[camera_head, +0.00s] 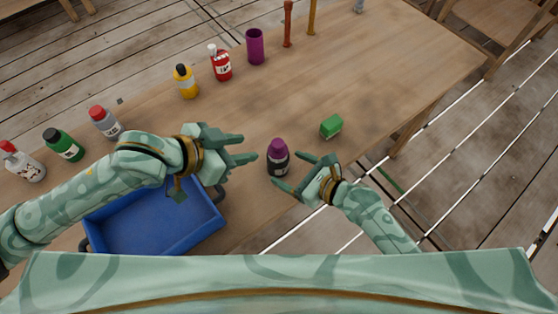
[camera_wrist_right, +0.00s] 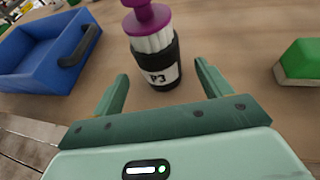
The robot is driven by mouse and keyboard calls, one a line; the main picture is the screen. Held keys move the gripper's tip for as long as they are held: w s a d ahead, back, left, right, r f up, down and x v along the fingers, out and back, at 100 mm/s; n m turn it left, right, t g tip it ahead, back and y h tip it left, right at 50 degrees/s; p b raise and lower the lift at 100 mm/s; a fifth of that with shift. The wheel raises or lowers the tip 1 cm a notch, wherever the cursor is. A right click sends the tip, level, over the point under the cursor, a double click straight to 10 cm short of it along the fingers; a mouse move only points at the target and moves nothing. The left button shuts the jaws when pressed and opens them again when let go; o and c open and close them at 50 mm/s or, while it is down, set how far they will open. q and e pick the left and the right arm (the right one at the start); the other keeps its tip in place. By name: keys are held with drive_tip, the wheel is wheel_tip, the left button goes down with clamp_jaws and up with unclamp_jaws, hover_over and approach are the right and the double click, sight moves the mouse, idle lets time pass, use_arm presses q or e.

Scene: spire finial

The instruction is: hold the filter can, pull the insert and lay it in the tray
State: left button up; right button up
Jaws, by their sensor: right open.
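The filter can (camera_head: 279,166) stands upright on the table, dark with a white label. In the right wrist view the can (camera_wrist_right: 160,76) is marked P3. Its insert (camera_wrist_right: 150,32), white and pleated with a purple knob, sits in its top; the knob also shows in the head view (camera_head: 278,146). My right gripper (camera_head: 287,171) is open and empty, with its fingers pointing at the can from the near right side. My left gripper (camera_head: 248,147) is open and empty, left of the can and apart from it. The blue tray (camera_head: 95,222) lies at the near left, partly under my left arm.
A green block (camera_head: 331,126) sits right of the can. Several bottles, including a yellow one (camera_head: 186,82) and a red one (camera_head: 220,64), line the far left side with a purple cup (camera_head: 255,46).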

sight(287, 167)
drive_tip(key=x, duration=0.5)
drive_tip(key=c, duration=1.1)
